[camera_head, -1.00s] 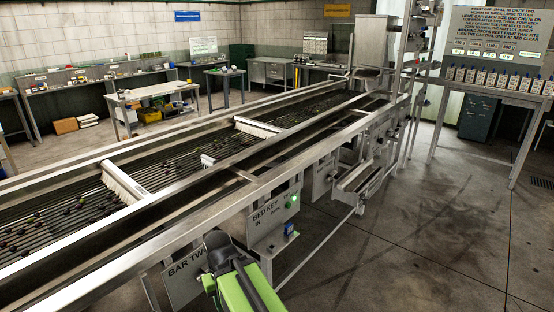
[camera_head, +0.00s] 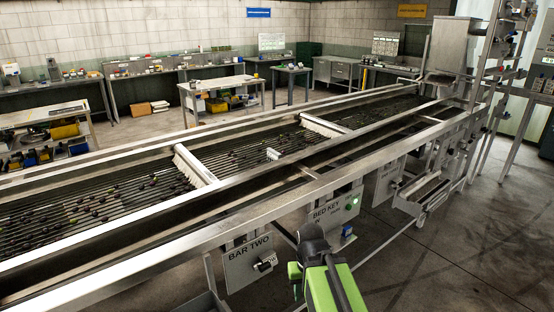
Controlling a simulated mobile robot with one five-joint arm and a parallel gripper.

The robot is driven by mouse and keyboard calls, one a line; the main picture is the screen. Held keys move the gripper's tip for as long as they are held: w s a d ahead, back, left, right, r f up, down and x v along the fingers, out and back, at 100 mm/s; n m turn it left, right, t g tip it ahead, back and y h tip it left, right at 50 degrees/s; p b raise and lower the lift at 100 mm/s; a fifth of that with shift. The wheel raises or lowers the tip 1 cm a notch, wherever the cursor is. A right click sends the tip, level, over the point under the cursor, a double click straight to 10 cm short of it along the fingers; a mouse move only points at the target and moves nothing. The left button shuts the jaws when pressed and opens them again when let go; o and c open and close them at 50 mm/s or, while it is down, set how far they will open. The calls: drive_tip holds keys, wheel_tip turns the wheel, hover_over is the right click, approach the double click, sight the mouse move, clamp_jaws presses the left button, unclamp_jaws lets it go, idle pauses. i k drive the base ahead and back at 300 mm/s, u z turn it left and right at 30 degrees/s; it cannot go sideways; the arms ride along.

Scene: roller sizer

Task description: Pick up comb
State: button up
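I cannot say for certain which thing is the comb. A small pale toothed-looking piece (camera_head: 272,154) lies on the roller bed by its near rail, too small to make out well. Two larger pale bars with bristle-like fronts span the bed, one at the left (camera_head: 195,166) and one farther back (camera_head: 325,127). My green and black arm (camera_head: 330,285) rises from the bottom edge, in front of the machine's near side. My gripper's fingers do not show.
The long steel roller sizer (camera_head: 230,215) crosses the view, with dark round fruit on its rollers. A BAR TWO panel (camera_head: 250,262) and a BED KEY box (camera_head: 335,214) hang on its near side. Worktables (camera_head: 222,83) stand behind. Floor at the lower right (camera_head: 430,265) is clear.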

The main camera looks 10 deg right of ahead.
sight(272, 155)
drive_tip(key=u, duration=3.05)
drive_tip(key=k, duration=2.2)
drive_tip(key=z, duration=1.4)
drive_tip(key=i, duration=1)
drive_tip(key=z, duration=0.05)
